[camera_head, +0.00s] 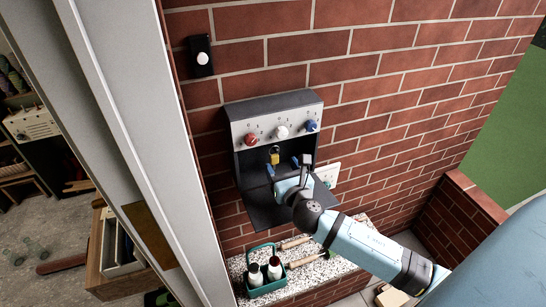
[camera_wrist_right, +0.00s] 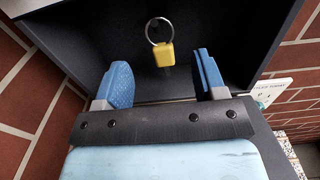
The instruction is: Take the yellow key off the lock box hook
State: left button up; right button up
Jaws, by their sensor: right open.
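The lock box (camera_head: 278,116) is a dark box on the brick wall with a light dial panel on top and its lower flap hanging open. The yellow key (camera_head: 275,158) hangs inside it. In the right wrist view the yellow key (camera_wrist_right: 166,53) hangs from a metal ring against the dark back; the hook itself is hard to make out. My right gripper (camera_head: 283,164) is open at the box's mouth. In the right wrist view its blue fingertips (camera_wrist_right: 160,82) are spread, left and right of the key and apart from it. My left gripper is not in view.
A red, a white and a blue dial sit on the panel. A white sign (camera_head: 328,174) is on the wall right of the box. Below, a green caddy (camera_head: 268,288) with bottles and hand tools stand on a speckled ledge (camera_head: 328,268). A pale door frame (camera_head: 130,120) rises at left.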

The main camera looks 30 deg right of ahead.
aim_at(275, 157)
jog(key=shift+x, duration=1.15)
jog(key=x, duration=0.4)
jog(key=shift+w+d+f+p, duration=0.1)
jog(key=shift+w+f+p, duration=0.15)
jog(key=shift+f+p, duration=0.15)
jog(key=shift+s+r, duration=0.1)
jog(key=shift+c, duration=0.2)
jog(key=c, duration=1)
